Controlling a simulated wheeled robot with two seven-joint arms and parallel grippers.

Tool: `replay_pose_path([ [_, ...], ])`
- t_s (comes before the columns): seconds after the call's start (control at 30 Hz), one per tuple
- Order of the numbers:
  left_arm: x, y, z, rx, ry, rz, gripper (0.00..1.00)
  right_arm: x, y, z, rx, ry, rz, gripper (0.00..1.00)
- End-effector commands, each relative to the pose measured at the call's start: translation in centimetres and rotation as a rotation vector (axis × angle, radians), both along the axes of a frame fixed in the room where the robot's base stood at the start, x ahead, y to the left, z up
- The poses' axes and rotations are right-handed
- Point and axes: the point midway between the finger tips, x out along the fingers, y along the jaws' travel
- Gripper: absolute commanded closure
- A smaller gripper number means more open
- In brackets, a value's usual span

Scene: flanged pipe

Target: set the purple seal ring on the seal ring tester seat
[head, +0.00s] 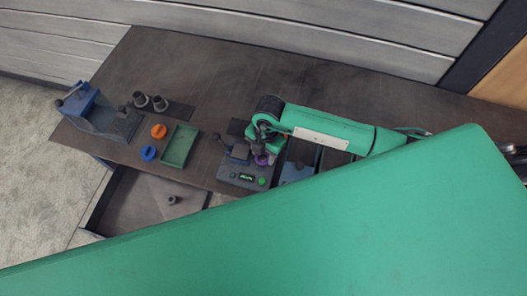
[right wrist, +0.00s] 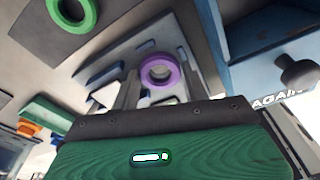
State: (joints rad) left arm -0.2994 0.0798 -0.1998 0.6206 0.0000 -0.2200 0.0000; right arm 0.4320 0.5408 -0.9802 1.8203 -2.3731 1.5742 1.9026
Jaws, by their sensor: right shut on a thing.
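The purple seal ring (head: 262,160) shows at the tip of my right gripper (head: 261,151) in the head view. In the right wrist view the purple ring (right wrist: 160,72) sits between the fingertips of my right gripper (right wrist: 160,82), which is shut on it. The grey tester (head: 244,172), with a small lit display and a green button, lies under and beside the gripper. Its seat is hidden or hard to make out, and I cannot tell whether the ring touches it. My left gripper is out of view.
A blue-grey block (head: 297,171) stands close right of the tester. Left on the table are a green tray (head: 179,146), an orange part (head: 158,131), a blue part (head: 148,153), two dark cylinders and a blue vise-like fixture (head: 88,105). An open drawer (head: 145,205) is below the front edge.

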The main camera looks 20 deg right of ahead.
Motion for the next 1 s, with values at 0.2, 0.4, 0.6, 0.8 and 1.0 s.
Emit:
replay_pose_path([
  [0.2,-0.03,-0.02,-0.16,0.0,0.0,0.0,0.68,-0.01,0.02,-0.26,0.0,0.0,0.0,0.76],
  [0.4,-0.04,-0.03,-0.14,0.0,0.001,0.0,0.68,-0.01,0.01,-0.24,0.0,0.0,0.0,0.76],
  [0.6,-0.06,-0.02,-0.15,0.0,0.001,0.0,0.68,-0.01,0.01,-0.24,0.0,0.0,0.0,0.29],
  [0.8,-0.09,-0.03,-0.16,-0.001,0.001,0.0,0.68,0.02,0.04,-0.22,0.001,-0.001,0.0,0.29],
  [1.0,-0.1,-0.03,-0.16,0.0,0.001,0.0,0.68,0.06,0.07,-0.21,0.002,-0.002,0.0,0.19],
])
